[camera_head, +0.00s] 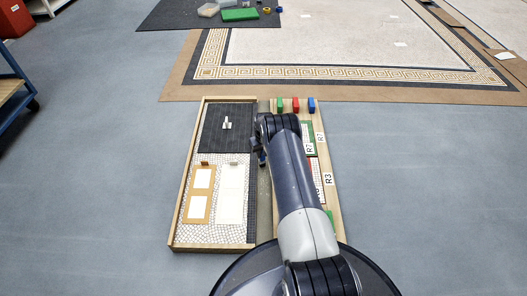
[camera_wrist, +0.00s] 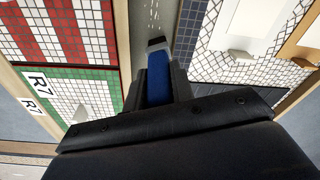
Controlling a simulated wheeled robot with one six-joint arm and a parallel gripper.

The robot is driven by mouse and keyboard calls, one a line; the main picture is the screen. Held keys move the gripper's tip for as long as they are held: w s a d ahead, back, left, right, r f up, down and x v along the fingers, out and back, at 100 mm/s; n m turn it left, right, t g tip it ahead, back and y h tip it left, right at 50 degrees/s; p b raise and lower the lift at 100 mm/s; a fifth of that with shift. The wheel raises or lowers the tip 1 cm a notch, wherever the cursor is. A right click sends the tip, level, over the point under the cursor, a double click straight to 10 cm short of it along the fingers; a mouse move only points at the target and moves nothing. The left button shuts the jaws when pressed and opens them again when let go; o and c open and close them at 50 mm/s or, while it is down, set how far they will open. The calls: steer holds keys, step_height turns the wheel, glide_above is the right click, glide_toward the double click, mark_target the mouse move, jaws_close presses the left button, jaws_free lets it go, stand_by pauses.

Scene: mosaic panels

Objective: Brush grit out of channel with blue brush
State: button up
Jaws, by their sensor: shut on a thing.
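My gripper (camera_head: 261,146) is over the channel (camera_head: 264,205), a narrow grey strip between the mosaic panel on the left and the sample tray on the right. In the wrist view my gripper (camera_wrist: 159,85) is shut on the blue brush (camera_wrist: 158,78), with one dark finger on each side of it. The brush's pale and dark tip points up the picture along the channel (camera_wrist: 144,35). Small pale specks of grit (camera_wrist: 154,14) lie in the channel beyond the tip. I cannot tell whether the tip touches the channel floor. My arm hides part of the tray.
The panel (camera_head: 225,125) has dark and white tiles, with a brown card (camera_head: 199,190) and a white sheet (camera_head: 232,193) on it. Green (camera_head: 280,104), red (camera_head: 296,104) and blue (camera_head: 311,105) blocks stand at the tray's far end. A green R7 sample (camera_wrist: 85,97) lies beside the channel.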

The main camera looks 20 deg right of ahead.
steer(key=shift+f, duration=0.5)
stand_by(1.3)
steer(key=shift+s+a+r+p, duration=0.1)
steer(key=shift+s+a+p, duration=0.05)
steer(key=shift+s+p, duration=0.3)
steer(key=shift+s+a+r+p, duration=0.1)
steer(key=shift+s+p, duration=0.1)
steer(key=shift+p, duration=0.3)
steer(key=shift+s+a+f+p, duration=0.1)
steer(key=shift+s+a+p, duration=0.2)
steer(key=shift+s+p, duration=0.25)
steer(key=shift+s+a+f+p, duration=0.1)
steer(key=shift+s+a+p, duration=0.15)
steer(key=shift+s+p, duration=0.3)
steer(key=shift+s+a+p, duration=0.5)
steer(key=shift+s+p, duration=0.25)
steer(key=shift+s, duration=0.5)
steer(key=shift+s+a+p, duration=0.45)
steer(key=shift+s+p, duration=0.25)
steer(key=shift+s, duration=0.5)
steer(key=shift+s+a+p, duration=0.5)
steer(key=shift+s+p, duration=0.25)
steer(key=shift+s, duration=0.5)
steer(key=s+a+r+p, duration=0.2)
steer(key=s+r+p, duration=0.2)
steer(key=s+r, duration=0.1)
steer(key=shift+p, duration=0.3)
steer(key=shift+s+a+r, duration=0.1)
